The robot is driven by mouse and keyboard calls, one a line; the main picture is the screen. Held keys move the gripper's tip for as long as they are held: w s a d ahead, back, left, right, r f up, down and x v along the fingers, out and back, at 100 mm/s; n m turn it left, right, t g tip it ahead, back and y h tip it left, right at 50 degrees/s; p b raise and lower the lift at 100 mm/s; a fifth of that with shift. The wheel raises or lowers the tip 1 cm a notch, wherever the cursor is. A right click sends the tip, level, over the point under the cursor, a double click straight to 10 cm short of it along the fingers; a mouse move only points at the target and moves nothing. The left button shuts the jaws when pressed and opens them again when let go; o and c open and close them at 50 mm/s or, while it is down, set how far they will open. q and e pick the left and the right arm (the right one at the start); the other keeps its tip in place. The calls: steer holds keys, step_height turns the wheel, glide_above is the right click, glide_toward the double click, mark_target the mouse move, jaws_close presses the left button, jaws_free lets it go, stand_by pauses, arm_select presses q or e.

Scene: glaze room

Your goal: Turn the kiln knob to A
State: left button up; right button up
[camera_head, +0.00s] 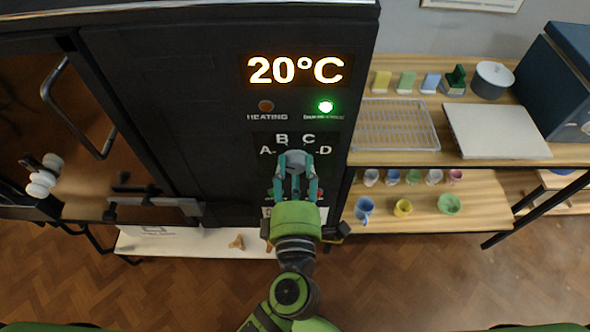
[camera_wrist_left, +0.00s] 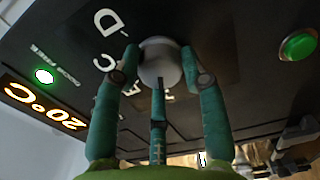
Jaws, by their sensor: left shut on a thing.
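The kiln knob (camera_head: 296,158) is a pale round knob on the dark kiln panel, below the 20°C display. Letters A, B, C and D are printed around it in the head view; A is at its left. My left gripper (camera_head: 296,170) has its teal fingers closed around the knob. In the left wrist view the knob (camera_wrist_left: 160,63) sits between the fingers of the left gripper (camera_wrist_left: 160,75), near the letters C and D. I cannot tell which letter the knob points to. My right gripper is not in view.
The display (camera_head: 296,69) reads 20°C; a green lamp (camera_head: 326,106) is lit and the heating lamp (camera_head: 265,106) looks dim. A green button (camera_wrist_left: 298,44) is near the knob. Shelves (camera_head: 480,200) with cups stand to the right; a kiln door handle (camera_head: 75,110) is at left.

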arm_select(q)
steer(key=shift+w+r, duration=0.1)
steer(key=shift+r, duration=0.15)
steer(key=o, duration=1.1)
steer(key=shift+o, duration=0.2)
steer(key=shift+w+d+f, duration=0.15)
steer(key=shift+w+f, duration=0.05)
steer(key=s, duration=1.2)
